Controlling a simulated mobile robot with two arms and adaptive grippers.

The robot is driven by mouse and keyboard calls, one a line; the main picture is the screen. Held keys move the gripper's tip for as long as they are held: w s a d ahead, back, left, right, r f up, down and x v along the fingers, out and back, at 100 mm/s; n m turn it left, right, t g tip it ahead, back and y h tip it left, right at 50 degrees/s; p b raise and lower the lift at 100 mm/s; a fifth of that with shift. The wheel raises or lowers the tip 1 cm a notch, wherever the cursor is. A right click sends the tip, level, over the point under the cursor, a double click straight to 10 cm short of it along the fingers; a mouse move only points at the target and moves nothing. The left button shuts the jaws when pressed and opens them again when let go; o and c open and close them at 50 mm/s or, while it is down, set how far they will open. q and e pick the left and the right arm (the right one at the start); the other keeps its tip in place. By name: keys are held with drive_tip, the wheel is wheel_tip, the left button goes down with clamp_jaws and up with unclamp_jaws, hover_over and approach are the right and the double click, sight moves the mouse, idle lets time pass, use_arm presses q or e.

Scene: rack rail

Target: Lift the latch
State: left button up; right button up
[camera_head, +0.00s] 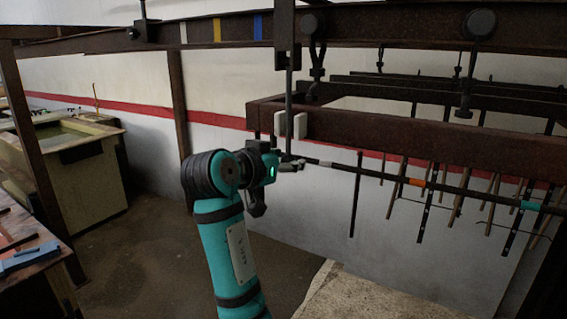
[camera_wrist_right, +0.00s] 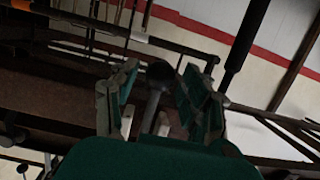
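My right gripper (camera_head: 291,163) is at the end of the teal arm, just below a dark upright bar (camera_head: 289,88) that hangs from the overhead rail. This bar seems to be part of the latch; its exact outline is hard to tell. In the right wrist view the two fingers of my right gripper (camera_wrist_right: 160,80) stand apart. A dark rod with a rounded end (camera_wrist_right: 158,73) lies between them, with a gap visible on each side. Pale blocks (camera_head: 290,125) flank the bar above the gripper. My left gripper is not in view.
A brown overhead rail (camera_head: 400,25) crosses the top. A rusty rack beam (camera_head: 400,133) extends right of the gripper, with a thin rod (camera_head: 390,178) and several hanging bars below. A tank (camera_head: 75,180) and a workbench (camera_head: 25,235) stand at left. The floor between is clear.

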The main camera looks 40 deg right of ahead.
drive_tip(key=c, duration=0.6)
drive_tip(key=shift+a, duration=0.1)
